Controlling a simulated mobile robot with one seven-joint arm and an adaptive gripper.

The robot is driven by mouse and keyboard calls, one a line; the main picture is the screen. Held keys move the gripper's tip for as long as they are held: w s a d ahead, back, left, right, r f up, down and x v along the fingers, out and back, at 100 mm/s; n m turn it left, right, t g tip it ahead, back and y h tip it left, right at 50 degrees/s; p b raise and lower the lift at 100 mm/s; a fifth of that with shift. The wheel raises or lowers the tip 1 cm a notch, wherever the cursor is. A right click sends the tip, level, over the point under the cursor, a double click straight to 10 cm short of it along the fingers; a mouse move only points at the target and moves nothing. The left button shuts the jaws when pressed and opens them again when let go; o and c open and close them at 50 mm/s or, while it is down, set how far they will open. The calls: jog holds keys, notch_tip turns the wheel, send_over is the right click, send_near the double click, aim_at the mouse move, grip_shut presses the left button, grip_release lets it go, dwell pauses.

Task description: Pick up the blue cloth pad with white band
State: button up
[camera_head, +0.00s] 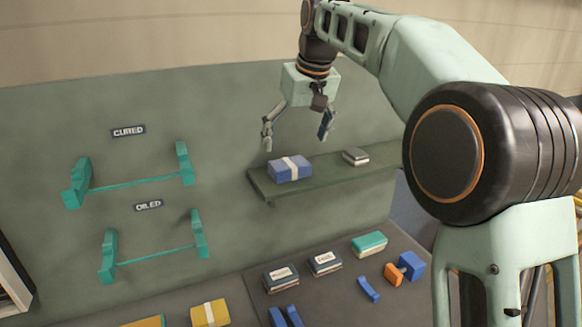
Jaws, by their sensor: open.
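The blue cloth pad with a white band (290,168) lies on the left part of a dark green wall shelf (330,172). The white band runs across its middle. My gripper (296,143) is open and empty, pointing down. Its two fingers are spread wide, and in this view they appear just above the pad, one toward its left end and the other beyond its right end. I cannot tell the exact height or depth gap between them.
A small grey and white block (356,156) sits on the shelf to the right. Teal racks (140,182) are on the wall at left. Below, the bench (330,295) holds several pads, including a teal one (369,244) and a yellow one (210,313), and blue and orange pieces.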

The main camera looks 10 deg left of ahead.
aim_at(290, 163)
jog(key=x, duration=0.7)
jog(key=shift+f+p, duration=0.25)
jog(key=shift+p, duration=0.05)
jog(key=shift+c, duration=0.4)
jog(key=c, duration=1.1)
jog(key=shift+r, duration=0.15)
jog(key=shift+r, duration=0.55)
jog(key=shift+s+r, duration=0.25)
jog(key=shift+r, duration=1)
jog(key=s+r+b, duration=0.1)
jog(key=s+r, duration=0.2)
jog(key=s, duration=0.1)
jog(key=s+d+r+b, duration=0.1)
jog(key=s+r, duration=0.2)
jog(key=s, duration=0.2)
jog(key=s+d+r+b, duration=0.1)
jog(key=s+r, duration=0.2)
jog(key=s, duration=0.1)
jog(key=shift+s+d+r, duration=0.1)
jog(key=shift+s+d, duration=0.05)
jog(key=shift+s, duration=0.05)
